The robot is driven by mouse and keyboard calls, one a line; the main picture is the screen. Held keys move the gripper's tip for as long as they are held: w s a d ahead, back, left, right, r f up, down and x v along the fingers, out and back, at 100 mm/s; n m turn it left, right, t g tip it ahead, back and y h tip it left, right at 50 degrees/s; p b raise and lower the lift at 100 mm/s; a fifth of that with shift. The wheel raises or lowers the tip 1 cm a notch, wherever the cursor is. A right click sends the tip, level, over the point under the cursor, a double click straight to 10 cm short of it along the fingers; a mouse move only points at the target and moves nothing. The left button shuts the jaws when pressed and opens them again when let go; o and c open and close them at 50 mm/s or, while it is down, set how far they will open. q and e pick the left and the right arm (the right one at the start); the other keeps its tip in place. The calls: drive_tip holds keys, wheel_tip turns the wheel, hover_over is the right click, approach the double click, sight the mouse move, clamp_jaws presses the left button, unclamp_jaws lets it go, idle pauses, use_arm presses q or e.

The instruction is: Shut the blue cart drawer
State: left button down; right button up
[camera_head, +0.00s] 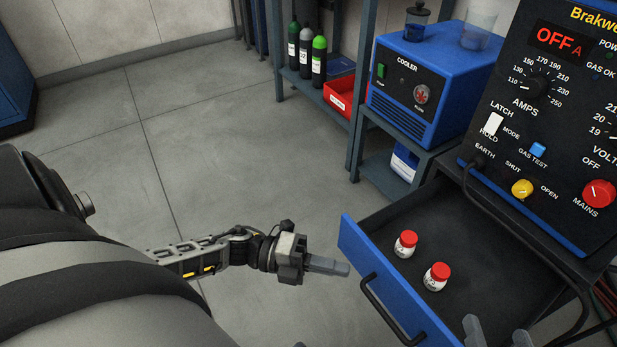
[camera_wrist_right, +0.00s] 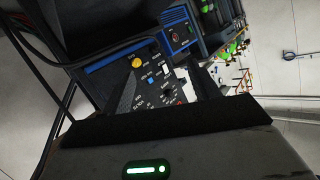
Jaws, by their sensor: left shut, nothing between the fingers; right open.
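The blue cart drawer (camera_head: 352,241) stands pulled out below the welder in the head view. My right gripper (camera_head: 497,336) is open at the bottom edge, over the near part of the drawer, mostly cut off. The drawer cannot be clearly made out in the right wrist view.
The welder (camera_head: 540,120) with its knobs rises behind the drawer; its panel also shows in the right wrist view (camera_wrist_right: 150,90). A blue cooler (camera_head: 425,85) stands on a shelf behind. Cables hang at the right. Grey floor (camera_head: 230,170) left of the drawer is clear.

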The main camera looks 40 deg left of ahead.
sight(381, 263)
use_arm(q)
drive_tip(key=w+d, duration=0.1)
drive_tip(key=w+d+b, duration=0.1)
drive_tip(key=w, duration=0.1)
drive_tip(key=shift+w+d, duration=0.15)
drive_tip(key=shift+w, duration=0.05)
drive_tip(key=shift+w+d, duration=0.2)
drive_tip(key=shift+w, duration=0.25)
